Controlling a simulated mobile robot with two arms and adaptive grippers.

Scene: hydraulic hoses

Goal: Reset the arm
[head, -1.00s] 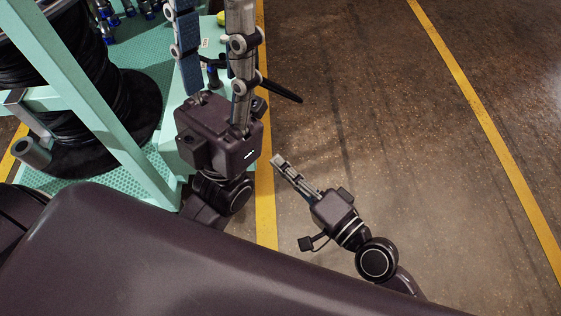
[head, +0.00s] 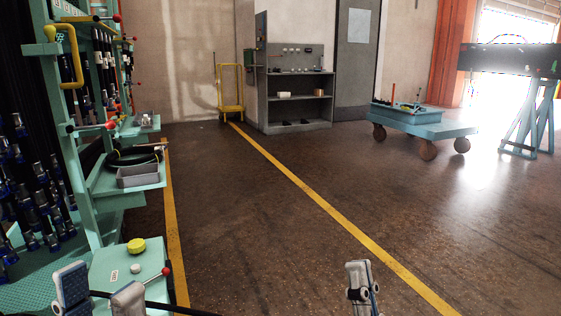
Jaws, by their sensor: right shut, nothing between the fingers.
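My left gripper (head: 100,290) shows at the bottom left of the head view, in front of the teal bench top (head: 110,262). Its two grey, blue-padded fingertips stand apart with bench surface visible between them, and the rest of it is cut off by the lower edge. A dark rod or hose (head: 170,306) passes behind the fingers; I cannot tell whether it touches them. My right gripper (head: 361,287) shows at the bottom, right of centre, over the open floor. Its fingers are together and empty.
A teal hose rack (head: 82,170) with several hose fittings and a grey tray (head: 138,176) stands on the left. A yellow-green round object (head: 136,246) lies on the bench. A blue cart (head: 425,124) and grey shelf unit (head: 290,100) stand farther back. The middle floor is clear.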

